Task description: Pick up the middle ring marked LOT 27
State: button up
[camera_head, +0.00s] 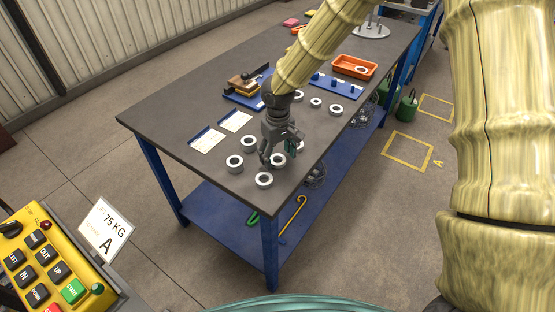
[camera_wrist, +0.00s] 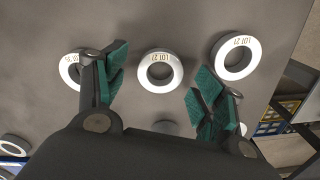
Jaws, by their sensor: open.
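In the wrist view a white-topped ring (camera_wrist: 146,69) marked LOT 27, its label upside down, lies flat between and below my open fingers. A second ring (camera_wrist: 222,62) to its right also reads LOT 27. A third ring (camera_wrist: 67,72) on the left is partly hidden by my left finger, and its label cannot be read in full. My gripper (camera_wrist: 158,88) is open and empty. In the head view my gripper (camera_head: 278,153) points down over the near end of the grey table, above a ring (camera_head: 277,162) that it partly hides.
More rings stand close by, such as one at left (camera_head: 229,162) and one at the near edge (camera_head: 264,186). The near left table corner is clear.

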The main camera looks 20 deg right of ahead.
jog(key=shift+f, duration=0.3)
jog(key=c, duration=1.2)
jog(key=shift+r, duration=0.15)
